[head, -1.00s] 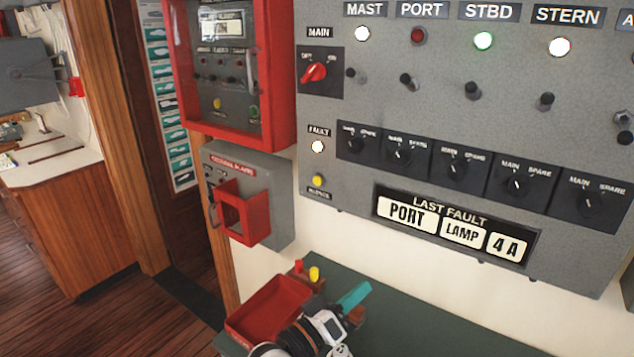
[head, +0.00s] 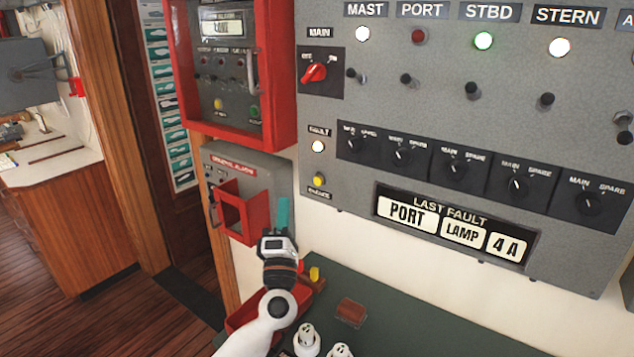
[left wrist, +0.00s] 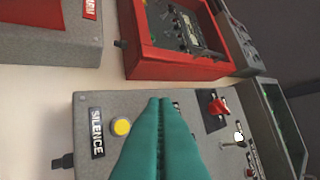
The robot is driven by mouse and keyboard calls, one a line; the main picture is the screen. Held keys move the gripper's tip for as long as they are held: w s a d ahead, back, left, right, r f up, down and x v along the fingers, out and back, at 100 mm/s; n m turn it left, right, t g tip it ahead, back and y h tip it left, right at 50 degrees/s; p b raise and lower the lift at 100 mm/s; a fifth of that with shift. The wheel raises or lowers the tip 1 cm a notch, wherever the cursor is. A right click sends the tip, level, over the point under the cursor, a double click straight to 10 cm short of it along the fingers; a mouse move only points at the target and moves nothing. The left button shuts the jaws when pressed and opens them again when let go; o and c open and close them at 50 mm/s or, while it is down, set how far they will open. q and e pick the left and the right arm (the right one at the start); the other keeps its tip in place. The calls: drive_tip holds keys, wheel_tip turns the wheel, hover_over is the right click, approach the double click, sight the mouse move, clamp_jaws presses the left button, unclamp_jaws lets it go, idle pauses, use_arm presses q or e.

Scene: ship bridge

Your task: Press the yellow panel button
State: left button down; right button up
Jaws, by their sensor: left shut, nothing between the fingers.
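The yellow button (head: 319,181) sits low on the left edge of the large grey panel, under a white lit fault lamp (head: 317,146). In the left wrist view the yellow button (left wrist: 121,127) is unobstructed beside a label reading SILENCE. My left gripper (head: 283,202) has teal fingers pressed together, empty, pointing up. In the head view it is left of and slightly below the button, apart from it. In the left wrist view the shut fingers (left wrist: 160,102) lie just right of the button. My right gripper is not in view.
A red-framed box (head: 288,105) holds another yellow button (head: 218,104). A grey alarm box (head: 277,165) with a red guard (head: 229,207) stands behind my left gripper. Below, a green bench top (head: 420,325) carries a red tray (head: 240,318), a reddish-brown block (head: 351,312) and white fittings (head: 307,338).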

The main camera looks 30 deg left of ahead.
use_arm(q)
drive_tip(key=b, duration=0.3)
approach(314, 178)
drive_tip(key=w+a+r, duration=0.2)
drive_tip(key=a+r, duration=0.1)
drive_tip(key=shift+w+r, duration=0.25)
drive_tip(key=shift+w, duration=0.35)
drive_tip(key=shift+w, duration=0.1)
idle(1.3)
drive_tip(key=shift+w+d, duration=0.1)
drive_tip(key=shift+w, duration=0.2)
drive_tip(key=shift+w+b, duration=0.4)
drive_tip(key=shift+b, duration=0.05)
idle(0.6)
idle(0.4)
drive_tip(key=shift+s+p, duration=0.55)
drive_tip(key=shift+s, duration=0.3)
